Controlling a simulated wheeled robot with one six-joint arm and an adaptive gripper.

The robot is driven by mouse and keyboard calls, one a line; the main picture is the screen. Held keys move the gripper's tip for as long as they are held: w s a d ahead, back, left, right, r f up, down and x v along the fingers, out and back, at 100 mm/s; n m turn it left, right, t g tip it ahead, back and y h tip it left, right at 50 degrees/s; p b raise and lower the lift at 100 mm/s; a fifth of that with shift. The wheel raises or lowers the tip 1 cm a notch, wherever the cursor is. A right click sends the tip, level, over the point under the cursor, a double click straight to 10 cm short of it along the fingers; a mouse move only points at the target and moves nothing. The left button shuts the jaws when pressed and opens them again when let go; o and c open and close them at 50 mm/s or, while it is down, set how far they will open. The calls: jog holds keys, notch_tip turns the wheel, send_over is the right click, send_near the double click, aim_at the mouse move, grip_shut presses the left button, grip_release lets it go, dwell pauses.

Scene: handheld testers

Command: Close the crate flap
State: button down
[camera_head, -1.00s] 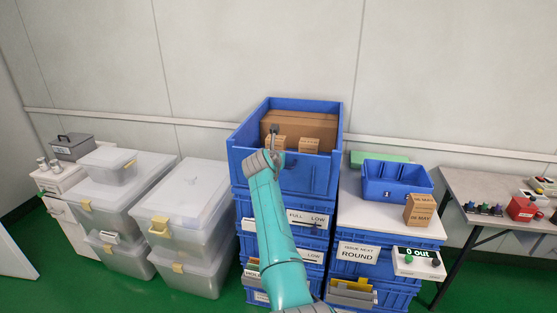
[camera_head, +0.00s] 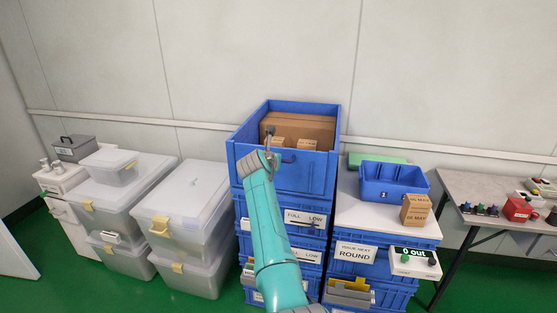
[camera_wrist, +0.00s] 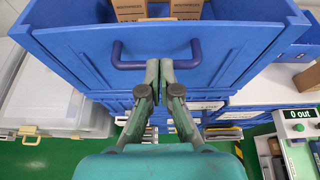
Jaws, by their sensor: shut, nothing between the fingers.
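The large blue crate (camera_head: 334,125) stands open-topped on a stack of blue crates. Its front flap (camera_head: 310,173) looks upright, or close to it, between the side walls; I cannot tell whether it is latched. The flap also shows in the wrist view (camera_wrist: 225,50), with a dark blue bar handle (camera_wrist: 128,63) on its outer face. My gripper (camera_wrist: 159,64) is shut and empty, its fingertips at the middle of the flap by the handle. I cannot tell whether they touch it. In the head view, my gripper (camera_head: 269,132) is in front of the flap.
Cardboard boxes (camera_head: 305,124) sit inside the crate. Clear lidded bins (camera_head: 190,190) stand at left. A "0 out" box (camera_wrist: 298,115) is at lower right.

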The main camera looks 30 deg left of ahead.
notch_tip(320, 180, up, 10)
jog(key=s, duration=0.1)
jog(key=s+d+f+m, duration=0.1)
jog(key=d+f+m, duration=0.2)
jog(key=d+f, duration=0.5)
jog(key=s+d+f+m, duration=0.15)
jog(key=d+f, duration=0.25)
jog(key=f, duration=0.8)
jog(key=d+f+m, duration=0.3)
jog(key=d+f, duration=0.2)
jog(key=f, duration=0.5)
jog(key=s+d+f+m, duration=0.9)
jog(key=s+d+f, duration=0.85)
jog(key=d, duration=0.35)
jog(key=s+d+m+h, duration=0.1)
jog(key=s+d+m, duration=0.55)
jog(key=s, duration=0.65)
jog(key=s+d+m, duration=0.4)
jog(key=s+d, duration=0.5)
jog(key=s, duration=0.4)
jog(key=s+d+r+m+t+h, duration=0.1)
jog(key=s+d+r+m, duration=0.2)
jog(key=s+r+m, duration=0.3)
jog(key=s+d+r+m+h, duration=0.1)
jog(key=s+d+r+m, duration=0.3)
jog(key=s+r, duration=0.8)
jog(key=s+m, duration=0.2)
jog(key=s, duration=0.1)
jog(key=shift+s+r+t+h, duration=0.15)
jog(key=shift+s+t+h, duration=0.25)
